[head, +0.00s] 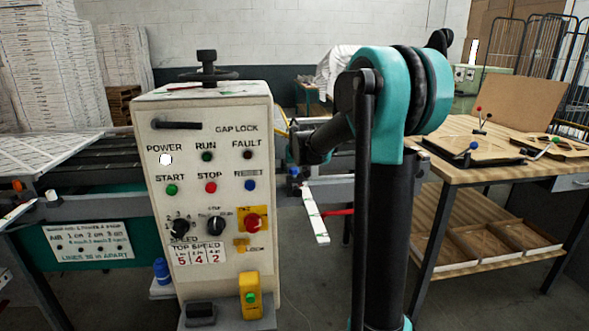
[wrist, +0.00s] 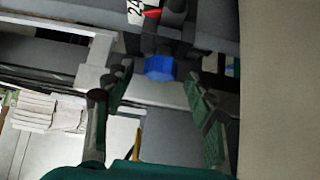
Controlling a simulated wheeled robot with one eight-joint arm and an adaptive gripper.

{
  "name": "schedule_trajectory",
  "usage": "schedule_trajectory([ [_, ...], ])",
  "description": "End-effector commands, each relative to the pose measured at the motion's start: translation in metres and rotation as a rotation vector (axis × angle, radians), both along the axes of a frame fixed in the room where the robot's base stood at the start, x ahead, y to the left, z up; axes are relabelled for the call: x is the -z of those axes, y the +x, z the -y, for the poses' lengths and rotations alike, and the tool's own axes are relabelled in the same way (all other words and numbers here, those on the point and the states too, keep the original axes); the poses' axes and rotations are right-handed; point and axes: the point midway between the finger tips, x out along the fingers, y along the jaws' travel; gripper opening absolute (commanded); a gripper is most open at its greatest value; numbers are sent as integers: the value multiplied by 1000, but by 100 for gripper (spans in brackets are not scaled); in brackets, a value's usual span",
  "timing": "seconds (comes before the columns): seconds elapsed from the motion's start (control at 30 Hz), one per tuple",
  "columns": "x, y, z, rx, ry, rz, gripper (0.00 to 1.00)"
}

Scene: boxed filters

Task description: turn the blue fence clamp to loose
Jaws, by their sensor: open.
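The blue fence clamp (wrist: 160,68) is a faceted blue knob near the upper middle of the wrist view. It sits on a dark mount below a white scale with a red pointer (wrist: 152,14). My gripper (wrist: 157,84) is open, with one finger on each side of the knob in the picture and visible gaps between. I cannot tell how far the fingertips are from the knob in depth. In the head view my arm hides most of this area, and a small blue spot (head: 294,171) shows there. The clamp's setting cannot be read.
A control cabinet (head: 212,200) with buttons and dials stands to the left of my arm. A wooden workbench (head: 455,172) is at the right. A white bar (head: 315,215) with a red lever (head: 338,212) lies beside my arm. A beige panel (wrist: 280,90) fills the wrist view's right side.

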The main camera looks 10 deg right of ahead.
Motion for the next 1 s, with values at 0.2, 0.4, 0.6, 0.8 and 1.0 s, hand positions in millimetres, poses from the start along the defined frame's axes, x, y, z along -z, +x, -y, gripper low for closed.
schedule_trajectory([
  [0.2, 3, 3, 0, 0, 0, 0, 55],
  [0.4, 3, 3, 0, 0, 0, 0, 48],
  [0.6, 3, 2, 0, 0, 0, 0, 23],
  [0.8, 3, 2, 0, 0, 0, 0, 5],
  [1.0, 2, 2, 1, -22, 1, 0, 5],
])
